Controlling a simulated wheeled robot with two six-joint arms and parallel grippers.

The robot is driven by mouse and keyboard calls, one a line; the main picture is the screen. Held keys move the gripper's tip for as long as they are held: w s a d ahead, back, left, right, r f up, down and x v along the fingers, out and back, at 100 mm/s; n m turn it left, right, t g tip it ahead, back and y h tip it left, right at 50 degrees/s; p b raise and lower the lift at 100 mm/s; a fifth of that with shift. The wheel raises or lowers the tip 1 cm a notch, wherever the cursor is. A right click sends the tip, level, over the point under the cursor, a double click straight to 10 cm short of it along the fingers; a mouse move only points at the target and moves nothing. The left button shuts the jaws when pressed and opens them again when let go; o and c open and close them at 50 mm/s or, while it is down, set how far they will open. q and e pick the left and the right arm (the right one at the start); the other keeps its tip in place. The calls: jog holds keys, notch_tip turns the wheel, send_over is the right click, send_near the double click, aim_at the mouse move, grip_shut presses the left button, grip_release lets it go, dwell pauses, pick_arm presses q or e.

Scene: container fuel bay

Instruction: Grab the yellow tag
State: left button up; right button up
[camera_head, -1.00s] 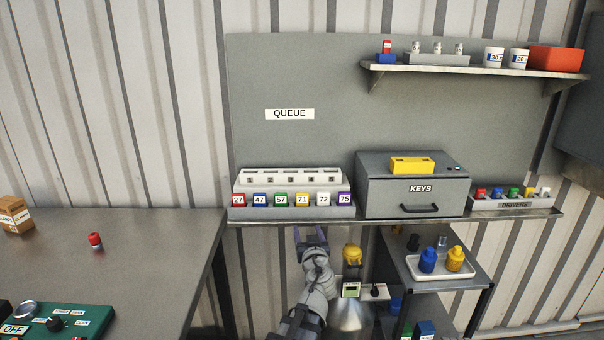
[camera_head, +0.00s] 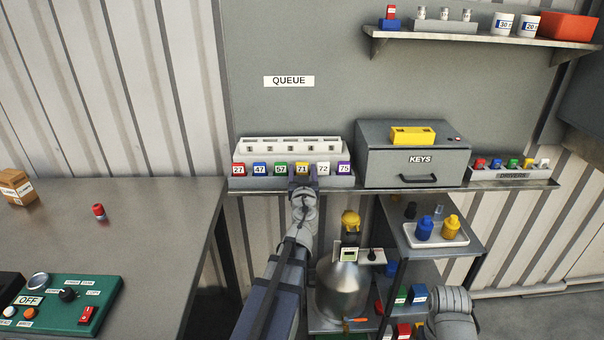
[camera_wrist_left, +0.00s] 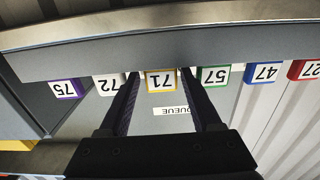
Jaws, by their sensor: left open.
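The yellow tag (camera_head: 302,169), numbered 71, sits in the front row of the queue rack (camera_head: 290,184), between the green tag 57 (camera_head: 281,169) and the white tag 72 (camera_head: 323,169). In the left wrist view the yellow tag (camera_wrist_left: 160,80) shows upside down between my finger ends. My left gripper (camera_head: 303,185) is open in front of it, one finger on either side. I cannot tell whether the fingers touch the tag. At the lower right is a grey arm part of mine; no right gripper fingers show.
Red 27 (camera_head: 239,170), blue 47 (camera_head: 260,170) and purple 75 (camera_head: 344,168) tags share the row. The KEYS box (camera_head: 413,160) stands right of the rack. Below are a metal vessel (camera_head: 342,288) and a tray (camera_head: 436,236) with bottles.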

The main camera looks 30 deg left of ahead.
aim_at(302, 162)
pick_arm(q)
jog(key=x, duration=0.5)
jog(key=shift+w, duration=0.1)
jog(key=shift+c, duration=0.3)
grip_shut()
notch_tip(302, 162, up, 10)
jog(key=p, duration=1)
